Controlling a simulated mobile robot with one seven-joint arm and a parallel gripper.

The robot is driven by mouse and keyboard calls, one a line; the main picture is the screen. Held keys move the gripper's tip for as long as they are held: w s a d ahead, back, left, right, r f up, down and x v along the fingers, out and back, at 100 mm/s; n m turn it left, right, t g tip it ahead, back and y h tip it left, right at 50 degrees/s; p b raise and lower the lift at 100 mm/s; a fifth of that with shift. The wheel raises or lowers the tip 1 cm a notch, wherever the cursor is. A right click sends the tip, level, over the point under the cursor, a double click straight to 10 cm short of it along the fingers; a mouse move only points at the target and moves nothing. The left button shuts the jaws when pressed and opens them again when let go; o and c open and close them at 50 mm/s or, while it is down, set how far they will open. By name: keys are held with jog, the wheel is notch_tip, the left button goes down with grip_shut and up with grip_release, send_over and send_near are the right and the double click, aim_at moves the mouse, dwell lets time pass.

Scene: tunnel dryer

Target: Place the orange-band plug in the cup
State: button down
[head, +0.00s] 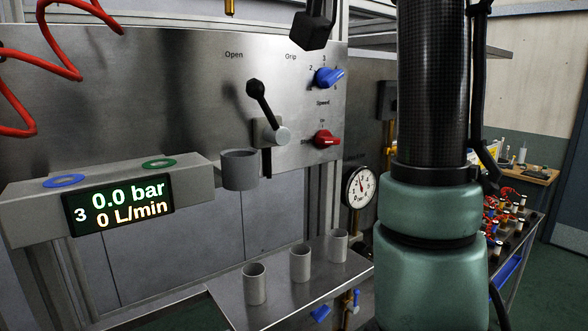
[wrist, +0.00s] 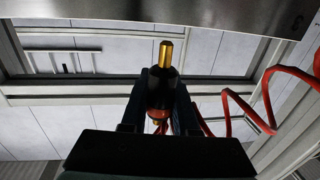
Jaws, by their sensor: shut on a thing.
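My gripper (wrist: 160,76) shows in the wrist view, its two dark fingers shut on a plug (wrist: 160,92) with a dark body and a gold tip. The tip points up in the picture, away from the palm. A reddish-orange band shows low on the plug, partly hidden by the fingers. In the head view a larger grey cup (head: 239,172) is fixed at the right end of the display ledge. I cannot see inside it.
Three small pale cups (head: 300,263) stand on a metal shelf (head: 232,301). The ledge (head: 30,205) carries blue and green rings and a display (head: 118,204) reading 0.0 bar. A black lever (head: 257,90) and blue and red knobs project from the panel. A red coiled hose (wrist: 265,100) hangs nearby.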

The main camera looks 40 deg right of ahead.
jog(key=f+p, duration=0.1)
jog(key=f, duration=0.3)
jog(key=f+p, duration=0.1)
jog(key=f, duration=0.3)
jog(key=s+f+p, duration=0.1)
jog(key=f, duration=0.3)
jog(key=shift+f, duration=0.15)
jog(key=shift+w+f, duration=0.15)
jog(key=shift+f, duration=0.7)
notch_tip(320, 180, down, 3)
jog(key=shift+r+p, duration=0.15)
jog(key=shift+p, duration=0.35)
jog(key=shift+f, duration=0.3)
jog(key=shift+f, duration=0.1)
jog(key=c, duration=0.7)
grip_release()
